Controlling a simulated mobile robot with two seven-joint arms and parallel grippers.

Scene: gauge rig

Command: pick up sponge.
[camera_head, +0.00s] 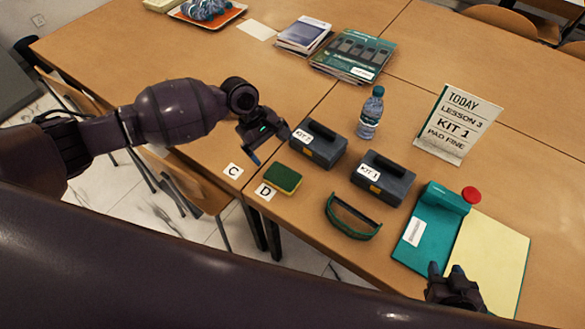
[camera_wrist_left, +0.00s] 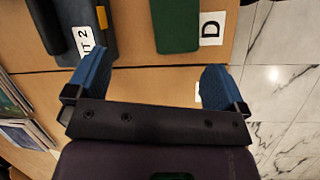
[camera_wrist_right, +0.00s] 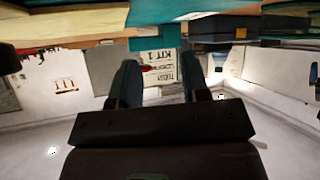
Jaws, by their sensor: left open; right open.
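The sponge (camera_head: 282,179) lies flat on the table, green on top with a yellow side, beside the card marked D. It also shows in the left wrist view (camera_wrist_left: 177,26) at the top, ahead of the fingers. My left gripper (camera_head: 268,147) is open and empty, above the table just behind the sponge in the head view. Its blue fingers are spread in the left wrist view (camera_wrist_left: 152,85), and the sponge lies beyond their tips, not between them. My right gripper (camera_head: 447,270) is open and empty over the front edge of the teal and yellow mat.
Two dark cases, KIT 2 (camera_head: 319,145) and KIT 1 (camera_head: 383,179), stand right of the sponge. Green-rimmed goggles (camera_head: 352,217) lie in front of KIT 1. A bottle (camera_head: 370,113) and a lesson sign (camera_head: 457,125) stand behind. Cards C (camera_head: 232,171) and D (camera_head: 265,192) lie near the table edge.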

